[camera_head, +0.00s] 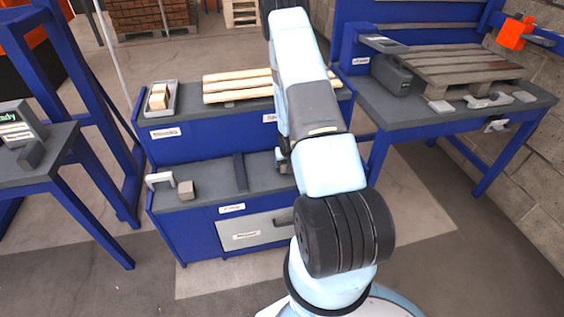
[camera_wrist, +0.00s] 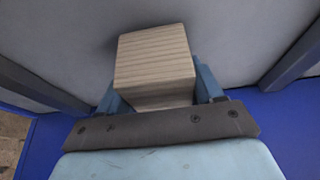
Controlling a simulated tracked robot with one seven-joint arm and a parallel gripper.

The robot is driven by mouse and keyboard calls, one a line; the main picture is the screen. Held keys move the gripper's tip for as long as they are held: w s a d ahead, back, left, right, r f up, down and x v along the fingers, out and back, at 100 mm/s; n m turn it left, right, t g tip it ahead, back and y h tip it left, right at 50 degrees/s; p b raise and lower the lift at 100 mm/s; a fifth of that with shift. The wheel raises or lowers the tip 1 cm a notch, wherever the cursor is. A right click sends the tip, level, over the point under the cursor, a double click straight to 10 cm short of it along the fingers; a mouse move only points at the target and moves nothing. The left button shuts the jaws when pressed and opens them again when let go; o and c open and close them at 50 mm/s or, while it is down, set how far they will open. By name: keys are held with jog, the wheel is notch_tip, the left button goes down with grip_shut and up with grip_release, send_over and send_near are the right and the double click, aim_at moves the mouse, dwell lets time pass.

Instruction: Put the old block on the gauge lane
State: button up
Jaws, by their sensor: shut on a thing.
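My gripper (camera_wrist: 158,92) is shut on a wooden block (camera_wrist: 153,58) with a pale grey-brown, striped grain, seen in the wrist view. The block is over a grey surface (camera_wrist: 235,35), between two dark rails, one at the left (camera_wrist: 38,86) and one at the right (camera_wrist: 300,58). I cannot tell whether it touches the surface. One dark rail (camera_head: 240,171) shows there on the lower grey shelf (camera_head: 212,186). I cannot read which label names the gauge lane.
A grey-brown block (camera_head: 187,191) and a white arch-shaped piece (camera_head: 160,180) stand at the shelf's left. Above are a tray with pale blocks (camera_head: 158,97) and long boards (camera_head: 236,86). A bench at right holds a pallet (camera_head: 455,68) and a dark case (camera_head: 391,75). A drawer (camera_head: 255,231) is below.

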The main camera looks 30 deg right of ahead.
jog(key=o, duration=1.1)
